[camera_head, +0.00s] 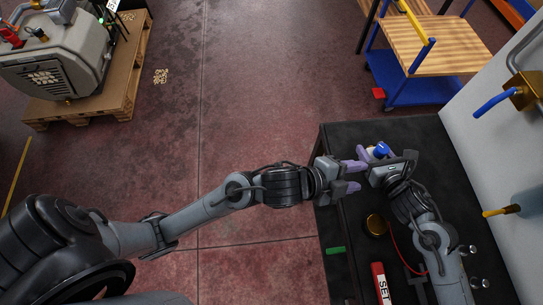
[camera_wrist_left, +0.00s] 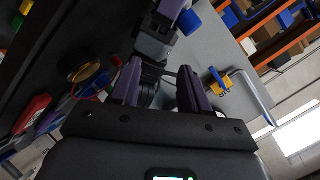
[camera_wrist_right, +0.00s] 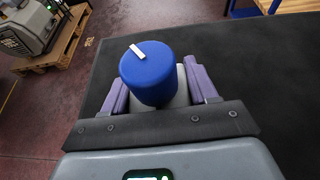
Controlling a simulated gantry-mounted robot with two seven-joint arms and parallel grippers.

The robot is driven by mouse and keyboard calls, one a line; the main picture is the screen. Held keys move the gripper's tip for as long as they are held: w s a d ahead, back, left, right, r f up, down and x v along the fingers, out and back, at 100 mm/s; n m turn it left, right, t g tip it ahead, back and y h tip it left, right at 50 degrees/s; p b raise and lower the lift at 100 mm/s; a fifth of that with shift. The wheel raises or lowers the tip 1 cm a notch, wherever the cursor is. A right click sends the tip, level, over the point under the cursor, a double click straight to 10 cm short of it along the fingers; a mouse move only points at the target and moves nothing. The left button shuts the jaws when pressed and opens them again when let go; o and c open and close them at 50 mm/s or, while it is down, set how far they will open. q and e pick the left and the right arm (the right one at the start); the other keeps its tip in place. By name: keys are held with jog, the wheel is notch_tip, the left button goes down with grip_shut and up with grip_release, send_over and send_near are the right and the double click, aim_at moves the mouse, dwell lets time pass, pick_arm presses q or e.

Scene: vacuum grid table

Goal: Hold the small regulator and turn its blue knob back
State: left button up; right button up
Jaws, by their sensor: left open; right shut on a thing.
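The small regulator has a blue knob (camera_wrist_right: 148,72) with a white mark on top and a pale grey body (camera_wrist_right: 181,92). The knob also shows in the head view (camera_head: 380,150) and the left wrist view (camera_wrist_left: 188,22). My right gripper (camera_head: 377,158) is shut on the regulator's body, with the knob standing up between its purple fingers in the right wrist view. My left gripper (camera_head: 358,177) is open and empty, just left of the right gripper, fingers pointing toward it. It does not touch the knob.
The black table (camera_head: 352,137) carries a round brass part (camera_head: 377,225), a green block (camera_head: 335,250) and a red SET sign (camera_head: 380,285). A wall-side brass valve with a blue handle (camera_head: 495,103) and a yellow handle (camera_head: 500,211) are at the right. Open floor lies left.

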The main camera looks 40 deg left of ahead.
pick_arm(q)
jog(key=s+a+f+n+g+y, duration=0.5)
jog(key=s+a+f+n, duration=0.7)
jog(key=a, duration=0.4)
jog(key=shift+s+a+f+n+g+y, duration=0.35)
jog(key=shift+s+f+y, duration=0.2)
jog(key=shift+f+y, duration=0.25)
jog(key=shift+o, duration=0.4)
